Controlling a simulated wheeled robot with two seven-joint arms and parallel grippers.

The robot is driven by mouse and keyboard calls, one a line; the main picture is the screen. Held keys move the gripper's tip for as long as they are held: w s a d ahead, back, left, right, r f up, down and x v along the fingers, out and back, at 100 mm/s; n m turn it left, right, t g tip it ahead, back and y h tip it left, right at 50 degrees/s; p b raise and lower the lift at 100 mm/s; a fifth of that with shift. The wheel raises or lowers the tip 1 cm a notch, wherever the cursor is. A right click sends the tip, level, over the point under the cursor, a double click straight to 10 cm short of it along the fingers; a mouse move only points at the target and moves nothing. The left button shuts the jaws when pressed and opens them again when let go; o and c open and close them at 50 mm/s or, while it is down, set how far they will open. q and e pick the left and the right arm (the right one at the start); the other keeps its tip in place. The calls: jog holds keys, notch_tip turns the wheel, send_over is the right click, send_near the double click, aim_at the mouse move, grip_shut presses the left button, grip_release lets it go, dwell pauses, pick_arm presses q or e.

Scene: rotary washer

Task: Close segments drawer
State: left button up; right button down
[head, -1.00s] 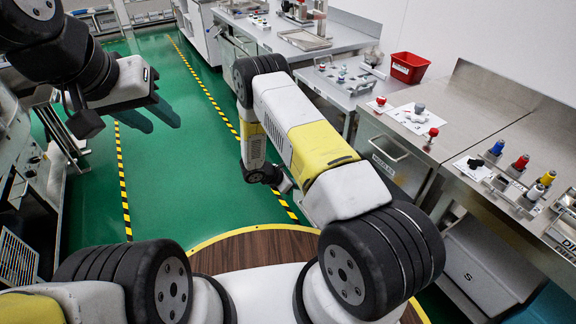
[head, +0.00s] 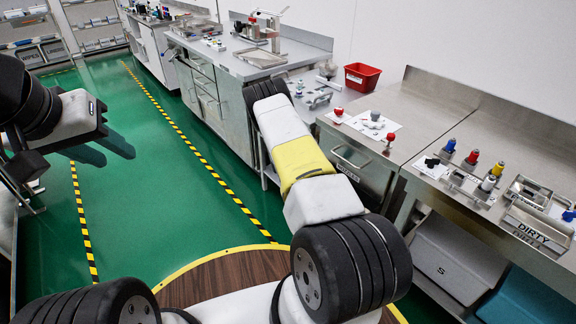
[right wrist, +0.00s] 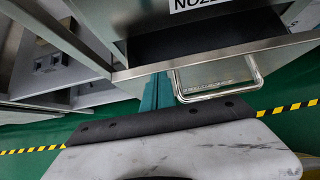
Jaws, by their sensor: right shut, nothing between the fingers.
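A metal drawer front with a bent-wire handle (right wrist: 215,84) stands under a panel labelled "NOZZ…" in the right wrist view. A dark gap shows between this drawer front (right wrist: 130,72) and the panel above, so it appears pulled out; its own label is not visible. My right gripper (right wrist: 155,92) is shut and empty, its teal fingers just below the front, left of the handle; I cannot tell whether they touch. In the head view my right arm hides it. A labelled drawer (head: 345,158) shows beside that arm, lettering too small to read. My left gripper (head: 104,150) is open and empty over the floor.
Steel benches run along the right, with red knobs, a red bin (head: 367,76), coloured parts and a "DIRTY" tray (head: 540,228) on top. A grey bin marked S (head: 450,262) sits below. Green floor (head: 150,160) with striped tape is clear at left.

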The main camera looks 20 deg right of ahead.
jog(key=shift+w+d, duration=0.3)
jog(key=shift+d, duration=0.45)
jog(key=shift+w+d, duration=0.25)
jog(key=shift+d, duration=0.5)
jog(key=shift+a, duration=0.1)
